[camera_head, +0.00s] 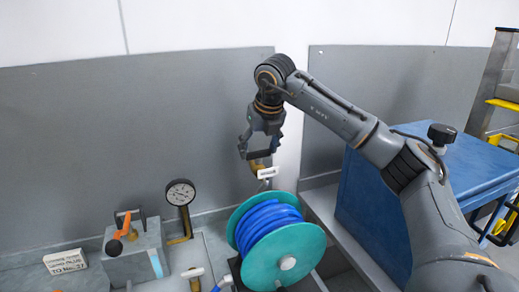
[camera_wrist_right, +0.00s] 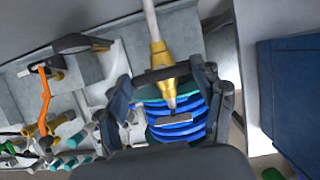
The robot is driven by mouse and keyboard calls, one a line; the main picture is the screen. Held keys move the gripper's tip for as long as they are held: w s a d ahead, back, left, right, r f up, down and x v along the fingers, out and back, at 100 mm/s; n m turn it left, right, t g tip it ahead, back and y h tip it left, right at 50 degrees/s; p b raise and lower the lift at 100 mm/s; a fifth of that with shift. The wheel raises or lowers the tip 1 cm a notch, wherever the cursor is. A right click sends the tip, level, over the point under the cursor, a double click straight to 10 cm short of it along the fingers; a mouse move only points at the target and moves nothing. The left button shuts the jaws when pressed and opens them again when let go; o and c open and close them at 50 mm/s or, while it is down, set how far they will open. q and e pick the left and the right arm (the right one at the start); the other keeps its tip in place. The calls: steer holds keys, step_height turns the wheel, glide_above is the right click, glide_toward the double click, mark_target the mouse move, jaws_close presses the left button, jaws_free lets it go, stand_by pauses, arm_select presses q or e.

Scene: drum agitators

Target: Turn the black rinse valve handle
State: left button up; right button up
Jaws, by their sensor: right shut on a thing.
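My right gripper (camera_head: 260,152) points down at the wall, above the blue hose reel. In the right wrist view its fingers stand either side of a brass valve body (camera_wrist_right: 158,58) on a pale pipe. A black handle (camera_wrist_right: 165,75) lies across the brass between the fingers, and the gripper is shut on it. In the head view the gripper hides the handle; the brass part (camera_head: 260,163) shows just below the fingers, with a white tag (camera_head: 268,172) under it. My left gripper is not in view.
A green reel (camera_head: 285,262) with blue hose stands just below the gripper. Left of it are a pressure gauge (camera_head: 181,192) and a grey box (camera_head: 135,258) with an orange lever (camera_head: 123,224). A blue cabinet (camera_head: 375,215) stands to the right. The grey wall panel is clear.

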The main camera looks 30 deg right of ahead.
steer(key=shift+m, duration=0.3)
steer(key=o, duration=1.2)
steer(key=shift+c, duration=0.2)
steer(key=v, duration=1.2)
